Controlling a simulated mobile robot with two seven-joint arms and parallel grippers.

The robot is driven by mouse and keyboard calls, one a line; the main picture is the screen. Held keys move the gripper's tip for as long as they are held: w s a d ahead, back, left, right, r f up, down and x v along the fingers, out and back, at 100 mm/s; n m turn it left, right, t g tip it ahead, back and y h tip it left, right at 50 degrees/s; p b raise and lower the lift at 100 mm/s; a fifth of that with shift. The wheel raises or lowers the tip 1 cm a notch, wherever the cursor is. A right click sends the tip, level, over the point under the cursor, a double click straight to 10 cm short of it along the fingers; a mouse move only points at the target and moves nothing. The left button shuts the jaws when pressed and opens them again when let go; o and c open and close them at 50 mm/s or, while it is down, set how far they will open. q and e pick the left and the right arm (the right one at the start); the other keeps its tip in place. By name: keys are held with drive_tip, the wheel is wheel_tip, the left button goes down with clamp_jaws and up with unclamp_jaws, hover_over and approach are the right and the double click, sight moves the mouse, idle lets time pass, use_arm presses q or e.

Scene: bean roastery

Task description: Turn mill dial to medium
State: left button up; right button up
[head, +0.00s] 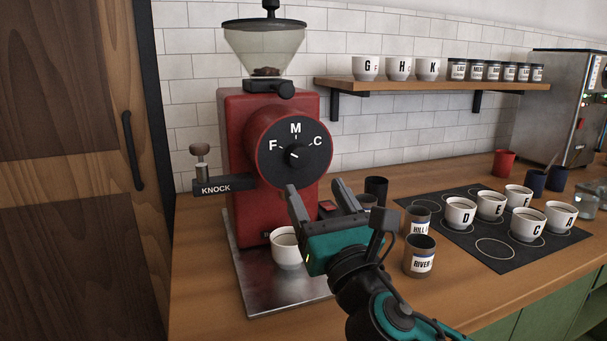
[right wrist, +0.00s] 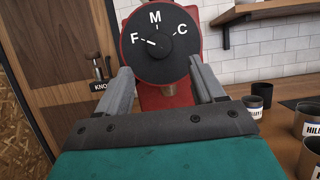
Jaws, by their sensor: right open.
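The mill (head: 233,130) is red with a clear hopper and stands on a metal tray. Its black dial (head: 295,155) is marked F, M and C, and its white pointer line points toward F. The dial also shows in the right wrist view (right wrist: 157,47), ahead of my fingers, its pointer again near F. My right gripper (head: 317,190) is open and empty, in front of and below the dial, apart from it. In the right wrist view its two fingers (right wrist: 160,82) stand wide apart below the dial. My left gripper is not in view.
A white cup (head: 286,250) stands on the metal tray (head: 262,297) under the mill. Lettered cups stand on a black mat (head: 458,247).

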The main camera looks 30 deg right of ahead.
sight(301, 162)
drive_tip(key=x, duration=0.5)
drive_tip(key=shift+w+d+r+p, duration=0.1)
drive_tip(key=shift+w+r+p, duration=0.15)
drive_tip(key=shift+p, duration=0.15)
drive_tip(key=shift+w+d+r, duration=0.15)
drive_tip(key=shift+w, duration=0.35)
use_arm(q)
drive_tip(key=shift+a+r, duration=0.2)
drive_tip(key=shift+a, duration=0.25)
use_arm(e)
drive_tip(key=shift+w, duration=0.1)
drive_tip(key=shift+c, duration=0.2)
drive_tip(key=c, duration=1)
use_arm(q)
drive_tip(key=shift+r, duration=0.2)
